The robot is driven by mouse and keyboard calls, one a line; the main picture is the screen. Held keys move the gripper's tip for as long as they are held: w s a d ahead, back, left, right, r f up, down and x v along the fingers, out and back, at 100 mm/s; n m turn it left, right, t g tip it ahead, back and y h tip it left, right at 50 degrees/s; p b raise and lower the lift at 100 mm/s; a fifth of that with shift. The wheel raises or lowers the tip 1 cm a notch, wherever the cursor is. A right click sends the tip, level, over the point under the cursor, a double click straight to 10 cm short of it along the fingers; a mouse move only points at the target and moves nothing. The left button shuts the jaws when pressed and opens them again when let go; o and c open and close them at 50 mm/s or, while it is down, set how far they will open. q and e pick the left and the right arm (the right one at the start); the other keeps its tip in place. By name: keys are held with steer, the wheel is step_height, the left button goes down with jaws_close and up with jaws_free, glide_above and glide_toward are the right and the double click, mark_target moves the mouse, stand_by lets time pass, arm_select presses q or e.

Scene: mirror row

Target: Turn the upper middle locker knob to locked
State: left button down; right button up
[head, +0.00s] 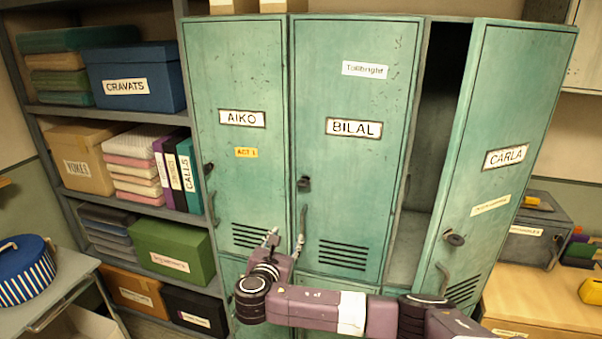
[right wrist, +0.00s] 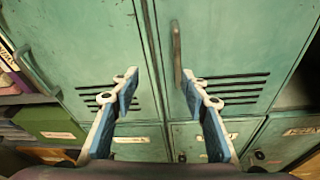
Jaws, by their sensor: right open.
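The upper middle locker door, labelled BILAL (head: 350,150), is closed. Its small dark knob (head: 304,184) sits at the door's left edge, above a vertical pull handle (head: 303,218). I cannot read the knob's turn position. My right gripper (head: 285,240) is open and empty, low in front of the seam between the AIKO and BILAL doors, below the knob. The right wrist view shows the two fingers (right wrist: 158,88) spread apart, with the handle (right wrist: 177,55) beyond them. The knob is out of that view. My left gripper is not in view.
The AIKO door (head: 235,80) at left is closed. The CARLA door (head: 505,110) at right stands open, swung outward. Shelves with boxes and binders (head: 175,175) stand at left. A wooden desk (head: 540,300) is at lower right, a side table (head: 50,295) at lower left.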

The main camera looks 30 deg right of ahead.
mark_target(302, 185)
step_height(302, 185, up, 13)
steer(key=s+n+t+h+p, duration=0.1)
steer(key=s+h, duration=0.1)
steer(key=h, duration=0.1)
steer(key=p+x, duration=0.1)
steer(key=x, duration=0.1)
steer(key=p+x, duration=0.1)
steer(key=x, duration=0.2)
steer(key=p+x, duration=0.1)
steer(key=x, duration=0.1)
steer(key=shift+s+d+r, duration=0.15)
steer(key=shift+s+d, duration=0.1)
steer(key=shift+d, duration=0.2)
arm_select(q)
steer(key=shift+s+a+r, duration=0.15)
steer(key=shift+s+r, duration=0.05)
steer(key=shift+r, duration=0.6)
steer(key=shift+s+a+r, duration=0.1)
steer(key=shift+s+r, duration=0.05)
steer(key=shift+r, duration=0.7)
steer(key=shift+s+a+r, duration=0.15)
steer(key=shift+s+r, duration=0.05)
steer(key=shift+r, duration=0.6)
arm_select(e)
steer(key=shift+w+d, duration=0.35)
jaws_close()
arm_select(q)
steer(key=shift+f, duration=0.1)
